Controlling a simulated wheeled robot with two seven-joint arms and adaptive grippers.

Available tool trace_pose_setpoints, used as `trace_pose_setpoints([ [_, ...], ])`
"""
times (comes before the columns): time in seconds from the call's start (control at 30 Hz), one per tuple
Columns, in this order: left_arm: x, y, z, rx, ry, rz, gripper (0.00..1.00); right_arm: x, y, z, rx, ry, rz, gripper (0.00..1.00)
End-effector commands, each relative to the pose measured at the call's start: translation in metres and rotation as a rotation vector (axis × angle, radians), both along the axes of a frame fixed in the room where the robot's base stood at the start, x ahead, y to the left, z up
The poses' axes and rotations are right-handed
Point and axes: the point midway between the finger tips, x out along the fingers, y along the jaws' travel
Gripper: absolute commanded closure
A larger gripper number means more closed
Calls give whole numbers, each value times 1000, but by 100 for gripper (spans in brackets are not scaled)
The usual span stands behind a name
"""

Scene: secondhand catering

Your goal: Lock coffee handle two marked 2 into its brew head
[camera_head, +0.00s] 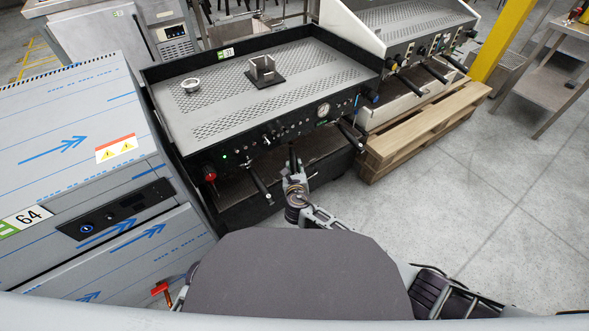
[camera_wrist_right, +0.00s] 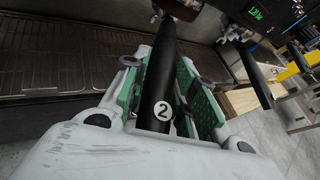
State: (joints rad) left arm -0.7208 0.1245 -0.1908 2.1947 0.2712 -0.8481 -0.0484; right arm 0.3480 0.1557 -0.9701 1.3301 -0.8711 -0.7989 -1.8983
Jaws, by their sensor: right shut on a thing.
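The black coffee handle two (camera_wrist_right: 163,85), with a white round mark "2", lies between the green pads of my right gripper (camera_wrist_right: 172,95), which is shut on it. In the head view my right gripper (camera_head: 294,178) is at the front of the coffee machine (camera_head: 330,105), below its panel, and the handle points up into the machine. Metal shows at the handle's far end, at the wrist view's top edge. Its brew head is mostly hidden, so I cannot tell whether the two are engaged. My left gripper is not clearly in view.
Another handle (camera_head: 259,184) sticks out left of my gripper, and one (camera_head: 350,134) to the right. A drip grate (camera_wrist_right: 60,85) lies below. A film-wrapped cabinet (camera_head: 90,150) stands close at left. A pallet (camera_head: 425,130) with a second machine is at right. Open floor lies right.

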Motion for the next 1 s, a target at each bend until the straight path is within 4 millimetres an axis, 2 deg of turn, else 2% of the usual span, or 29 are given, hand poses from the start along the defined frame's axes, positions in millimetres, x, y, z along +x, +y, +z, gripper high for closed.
trace_pose_setpoints([
  [0.5, 0, 0, 11, 0, 0, 0, 0, 3, -8, 3, 1, -5, 46, 100],
  [1.0, 0, 0, 11, 0, 0, 0, 0, 3, -8, 3, 2, -6, 52, 100],
])
